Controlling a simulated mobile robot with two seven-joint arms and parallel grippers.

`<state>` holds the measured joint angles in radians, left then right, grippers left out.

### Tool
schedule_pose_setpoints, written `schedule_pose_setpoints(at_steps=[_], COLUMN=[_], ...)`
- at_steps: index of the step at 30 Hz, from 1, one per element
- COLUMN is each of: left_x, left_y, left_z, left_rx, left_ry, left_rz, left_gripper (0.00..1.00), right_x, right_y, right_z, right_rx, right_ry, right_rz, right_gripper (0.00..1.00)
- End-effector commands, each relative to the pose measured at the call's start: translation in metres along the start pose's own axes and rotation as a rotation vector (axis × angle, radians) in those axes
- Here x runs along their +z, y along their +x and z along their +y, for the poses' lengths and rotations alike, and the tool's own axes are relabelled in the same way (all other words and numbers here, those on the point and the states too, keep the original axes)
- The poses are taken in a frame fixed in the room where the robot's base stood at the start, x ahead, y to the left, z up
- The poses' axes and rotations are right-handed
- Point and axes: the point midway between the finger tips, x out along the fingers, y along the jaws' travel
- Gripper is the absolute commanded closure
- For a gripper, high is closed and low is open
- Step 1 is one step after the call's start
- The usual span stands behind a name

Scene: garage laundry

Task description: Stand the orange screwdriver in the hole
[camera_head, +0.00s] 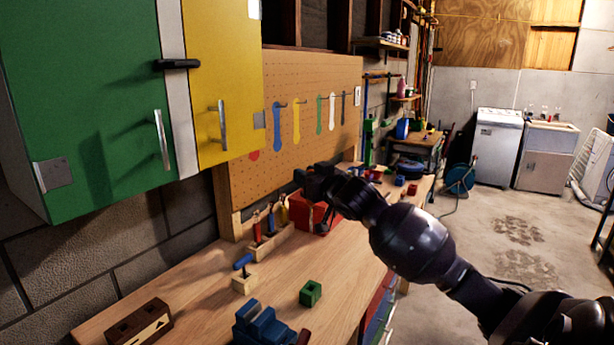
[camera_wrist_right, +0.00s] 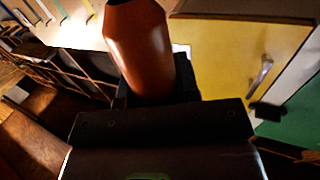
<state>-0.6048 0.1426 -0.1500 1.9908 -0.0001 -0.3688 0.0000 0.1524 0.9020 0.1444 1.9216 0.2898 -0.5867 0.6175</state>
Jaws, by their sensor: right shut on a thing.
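The orange screwdriver's handle (camera_wrist_right: 138,45) fills the upper middle of the right wrist view. My right gripper (camera_wrist_right: 155,95) is shut on it, and the handle sticks out beyond the fingers. In the head view my right gripper (camera_head: 312,180) is above the workbench, by the pegboard and over a red box. I cannot make out the screwdriver there. A wooden rack (camera_head: 268,247) stands on the bench left of the gripper, with red, blue and yellow-handled tools upright in it. No empty hole can be made out in it. My left gripper is out of view.
The workbench (camera_head: 200,300) also bears the red box (camera_head: 306,217), a green block (camera_head: 311,293), a blue vise (camera_head: 262,325), a blue-handled tool in a small block (camera_head: 244,282) and a dark brown block (camera_head: 140,322). Green and yellow cabinets (camera_head: 222,80) hang at upper left.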

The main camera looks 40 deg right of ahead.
Motion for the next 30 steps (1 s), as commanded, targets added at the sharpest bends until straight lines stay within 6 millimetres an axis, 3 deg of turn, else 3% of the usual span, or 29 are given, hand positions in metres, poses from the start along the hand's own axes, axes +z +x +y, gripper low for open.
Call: schedule_pose_setpoints(at_steps=[10, 21, 30], left_x=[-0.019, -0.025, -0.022], left_y=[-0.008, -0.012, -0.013], left_z=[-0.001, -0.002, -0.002], left_rx=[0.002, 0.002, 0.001], left_ry=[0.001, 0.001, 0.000], left_rz=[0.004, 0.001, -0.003], left_gripper=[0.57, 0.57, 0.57], right_x=[-0.017, -0.034, -0.035], right_y=[0.000, 0.000, 0.000], right_z=[0.000, 0.000, 0.000], right_rx=[0.000, 0.000, 0.000], right_ry=[0.001, -0.001, 0.000], right_rz=[-0.001, 0.001, 0.001], right_gripper=[0.95, 0.95, 0.95])
